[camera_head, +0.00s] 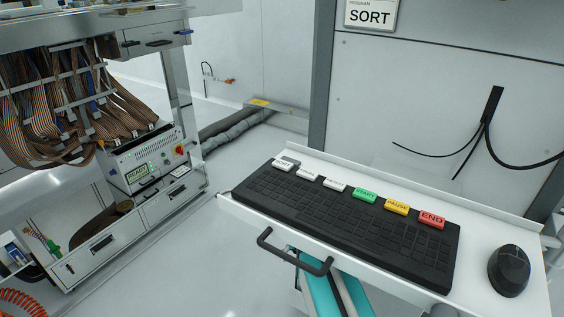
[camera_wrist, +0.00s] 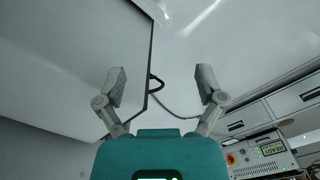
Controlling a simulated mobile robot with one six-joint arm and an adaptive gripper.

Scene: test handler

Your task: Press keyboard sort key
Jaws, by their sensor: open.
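A black keyboard (camera_head: 350,222) lies on a white pull-out shelf in the head view. A row of raised keys runs along its back edge. The white sort key (camera_head: 284,164) is the leftmost, with a grey patch at its top. The green start key (camera_head: 365,195), yellow pause key (camera_head: 397,207) and red end key (camera_head: 432,219) are to its right. My gripper (camera_wrist: 161,88) shows in the wrist view with its two fingers spread and nothing between them. The keyboard is not in the wrist view.
A black mouse (camera_head: 508,270) sits right of the keyboard. The shelf (camera_head: 480,292) has a dark front handle (camera_head: 296,251). A sign (camera_head: 370,14) above reads SORT. A machine with a READY display (camera_head: 137,173) stands at left. Open floor (camera_head: 215,185) lies between machine and shelf.

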